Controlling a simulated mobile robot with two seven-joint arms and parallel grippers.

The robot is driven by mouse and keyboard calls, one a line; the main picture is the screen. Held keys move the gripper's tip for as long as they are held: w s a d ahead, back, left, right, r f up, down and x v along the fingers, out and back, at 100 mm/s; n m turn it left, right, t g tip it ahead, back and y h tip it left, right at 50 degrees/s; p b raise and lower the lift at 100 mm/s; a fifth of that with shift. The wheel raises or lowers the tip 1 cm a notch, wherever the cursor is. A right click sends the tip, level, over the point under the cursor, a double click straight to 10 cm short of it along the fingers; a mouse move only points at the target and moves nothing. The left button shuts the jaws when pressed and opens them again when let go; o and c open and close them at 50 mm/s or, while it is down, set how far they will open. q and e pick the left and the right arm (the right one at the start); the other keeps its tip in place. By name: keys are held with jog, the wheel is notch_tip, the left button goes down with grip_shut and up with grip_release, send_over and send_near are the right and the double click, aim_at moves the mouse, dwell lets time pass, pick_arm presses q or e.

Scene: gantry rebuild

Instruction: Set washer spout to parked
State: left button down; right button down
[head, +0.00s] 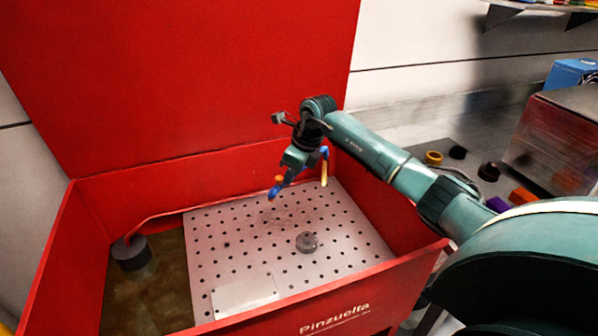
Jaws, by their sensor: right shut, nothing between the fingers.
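The red washer (190,186) stands open, its lid (190,70) raised at the back. A blue jointed piece that looks like the spout (325,153), with a yellow-orange end (324,174), hangs by the back right of the basin. Another blue and orange part (274,191) shows at the tip of my right gripper (285,175); I cannot tell whether it belongs to the spout. My right gripper points down over the perforated tray, shut and empty, just left of the blue piece. My right wrist hides part of the spout and its mount. My left gripper is not in view.
A perforated metal tray (235,255) fills most of the basin, with a small grey round part (307,242) on it. A dark pump (131,253) with a red hose (160,217) stands in murky liquid at left. Several coloured objects lie on the bench at right.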

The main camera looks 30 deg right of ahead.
jog(key=w+m, duration=0.1)
jog(key=w+a+m+b, duration=0.1)
jog(key=w, duration=0.1)
jog(key=w+a+h, duration=0.1)
jog(key=w, duration=0.1)
jog(key=shift+w+a+m, duration=0.1)
jog(key=shift+w+m, duration=0.1)
jog(key=shift+m, duration=0.2)
